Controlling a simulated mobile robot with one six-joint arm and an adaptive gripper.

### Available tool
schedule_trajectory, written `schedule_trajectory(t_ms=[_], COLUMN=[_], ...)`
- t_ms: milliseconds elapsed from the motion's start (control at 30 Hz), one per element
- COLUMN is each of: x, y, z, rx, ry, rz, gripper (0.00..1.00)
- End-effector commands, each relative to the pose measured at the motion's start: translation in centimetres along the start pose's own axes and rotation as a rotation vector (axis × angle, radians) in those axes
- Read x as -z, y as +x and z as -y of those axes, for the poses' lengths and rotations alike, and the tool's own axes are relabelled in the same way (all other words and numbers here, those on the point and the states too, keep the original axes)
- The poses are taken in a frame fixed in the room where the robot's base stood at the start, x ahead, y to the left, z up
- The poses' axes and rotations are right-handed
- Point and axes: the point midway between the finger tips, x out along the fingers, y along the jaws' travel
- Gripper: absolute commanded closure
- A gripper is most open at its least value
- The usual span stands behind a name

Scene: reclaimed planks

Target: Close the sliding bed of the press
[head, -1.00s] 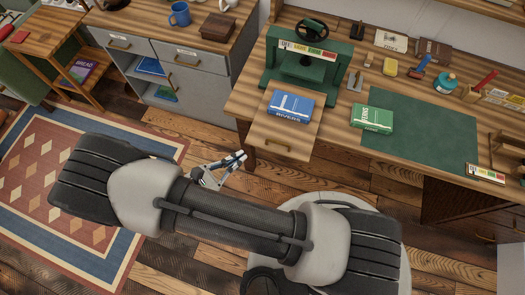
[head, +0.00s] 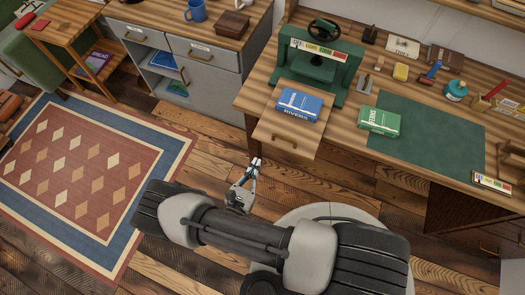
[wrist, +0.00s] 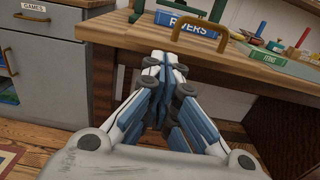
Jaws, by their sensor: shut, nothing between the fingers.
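The green press (head: 318,62) stands at the left end of the workbench, with a dark handwheel (head: 324,30) on top. Its wooden sliding bed (head: 270,128) sticks out past the bench's front edge and has a brass handle (head: 284,142) on its front. A blue book (head: 299,105) marked RIVERS lies on the bed. My gripper (head: 255,163) is shut and empty, in front of and below the bed's handle, apart from it. In the wrist view my shut fingers (wrist: 165,62) point toward the bed, with the brass handle (wrist: 202,30) just above and right of them.
A grey cabinet (head: 196,60) stands to the left of the bench. The floor in front of the bed is open, with a patterned rug (head: 75,180) at left.

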Motion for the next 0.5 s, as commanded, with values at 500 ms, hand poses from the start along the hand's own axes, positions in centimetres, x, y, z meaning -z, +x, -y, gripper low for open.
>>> schedule_trajectory(t_ms=[500], x=[0.0], y=[6.3], z=[0.0], rx=[0.001], ry=[0.0], rz=[0.001], gripper=[1.0])
